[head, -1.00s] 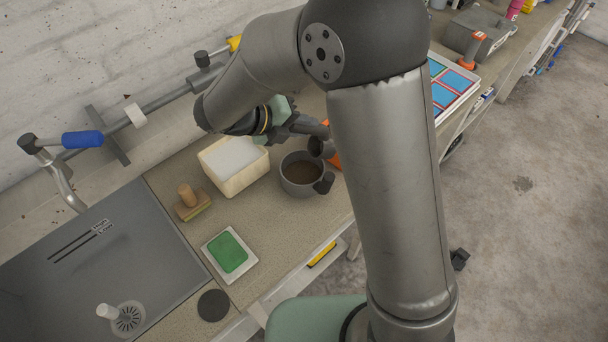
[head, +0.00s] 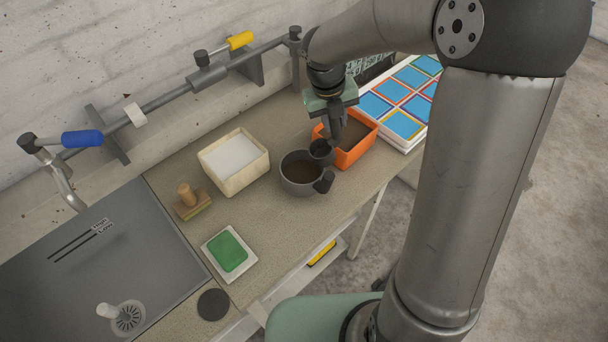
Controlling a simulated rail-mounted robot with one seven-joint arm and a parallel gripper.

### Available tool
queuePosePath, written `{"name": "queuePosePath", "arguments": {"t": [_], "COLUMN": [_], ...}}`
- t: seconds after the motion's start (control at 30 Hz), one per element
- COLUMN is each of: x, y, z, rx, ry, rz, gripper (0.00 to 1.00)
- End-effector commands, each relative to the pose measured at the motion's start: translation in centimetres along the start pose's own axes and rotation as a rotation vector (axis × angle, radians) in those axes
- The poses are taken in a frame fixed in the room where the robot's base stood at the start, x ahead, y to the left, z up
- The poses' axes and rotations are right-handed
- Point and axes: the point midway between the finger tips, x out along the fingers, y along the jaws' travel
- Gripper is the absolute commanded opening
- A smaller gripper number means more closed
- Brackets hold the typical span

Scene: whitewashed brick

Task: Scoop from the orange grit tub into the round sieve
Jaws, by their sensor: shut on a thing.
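The orange grit tub (head: 367,152) stands on the bench with dark grit (head: 352,133) in it. The round sieve (head: 288,182) is a grey, round vessel just left of the tub, with brown material inside and a dark stub at its right side. My gripper (head: 336,108) is above the back left of the tub, pointing down. It is shut on a dark scoop (head: 321,149), whose cup hangs between the tub and the sieve, overlapping both rims in the picture. I cannot tell what is in the scoop or whether it touches a rim.
A cream tub with white contents (head: 261,173) stands left of the sieve. A wooden-handled brush (head: 189,199), a green pad in a white tray (head: 229,253) and a black disc (head: 213,304) lie further left. A tray of blue squares (head: 401,124) is right; a wall rail runs behind.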

Motion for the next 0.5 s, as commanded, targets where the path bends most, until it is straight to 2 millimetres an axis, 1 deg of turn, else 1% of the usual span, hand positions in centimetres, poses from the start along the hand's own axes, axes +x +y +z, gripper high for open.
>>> {"name": "queuePosePath", "arguments": {"t": [0.3, 0.5], "x": [0.0, -1.3], "y": [0.0, -0.3], "z": [0.1, 0.2], "rx": [-0.001, -0.001], "ry": [0.001, 0.0], "rz": [0.013, 0.012], "gripper": [0.0, 0.0]}}
